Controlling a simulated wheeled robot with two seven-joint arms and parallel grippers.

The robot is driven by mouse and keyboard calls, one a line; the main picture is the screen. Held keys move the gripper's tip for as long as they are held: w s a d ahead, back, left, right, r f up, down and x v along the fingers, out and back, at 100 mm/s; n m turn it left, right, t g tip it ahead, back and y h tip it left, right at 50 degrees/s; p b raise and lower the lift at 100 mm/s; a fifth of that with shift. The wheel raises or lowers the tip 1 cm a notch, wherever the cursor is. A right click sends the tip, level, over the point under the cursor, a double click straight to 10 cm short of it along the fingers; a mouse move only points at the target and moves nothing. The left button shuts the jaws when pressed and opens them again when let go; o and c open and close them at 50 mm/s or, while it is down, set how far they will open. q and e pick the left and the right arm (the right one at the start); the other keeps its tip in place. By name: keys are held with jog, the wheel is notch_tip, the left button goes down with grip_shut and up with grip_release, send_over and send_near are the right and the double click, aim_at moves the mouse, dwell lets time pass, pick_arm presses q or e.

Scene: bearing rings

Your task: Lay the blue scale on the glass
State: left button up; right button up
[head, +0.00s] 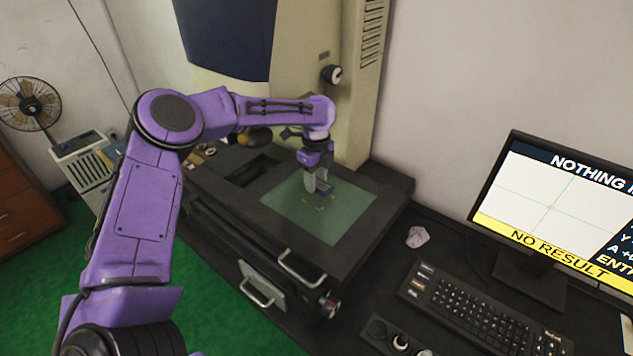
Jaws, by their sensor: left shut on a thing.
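The glass (342,222) is a greenish pane set in the dark stage of a tall measuring machine, in the middle of the head view. My left gripper (318,188) points down over the upper part of the glass. It is shut on a small dark blue piece, the blue scale (327,193), which shows just right of the fingertips. I cannot tell whether the scale touches the glass. Small yellow marks show on the glass just below the gripper. My right gripper is not in view.
The machine's dark stage frame (374,226) surrounds the glass, with silver handles (301,270) at its front. A keyboard (478,312), a crumpled paper (417,237) and a monitor (560,215) reading "NO RESULT" are to the right. The machine's column rises behind.

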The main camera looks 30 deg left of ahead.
pick_arm(q)
jog(key=shift+w+a+f, duration=0.15)
jog(key=shift+f, duration=0.15)
jog(key=shift+s+f+p, duration=0.15)
jog(key=shift+f+p, duration=0.05)
jog(key=shift+f, duration=0.35)
jog(key=shift+s+f+p, duration=0.15)
jog(key=shift+f+p, duration=0.05)
jog(key=shift+f, duration=0.65)
jog(key=shift+w+f, duration=0.25)
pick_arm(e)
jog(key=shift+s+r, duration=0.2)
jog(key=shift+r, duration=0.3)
pick_arm(q)
jog(key=o, duration=1.2)
jog(key=shift+s, duration=0.15)
jog(key=shift+c, duration=0.2)
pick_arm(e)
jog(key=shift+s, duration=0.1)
pick_arm(q)
jog(key=shift+r, duration=0.15)
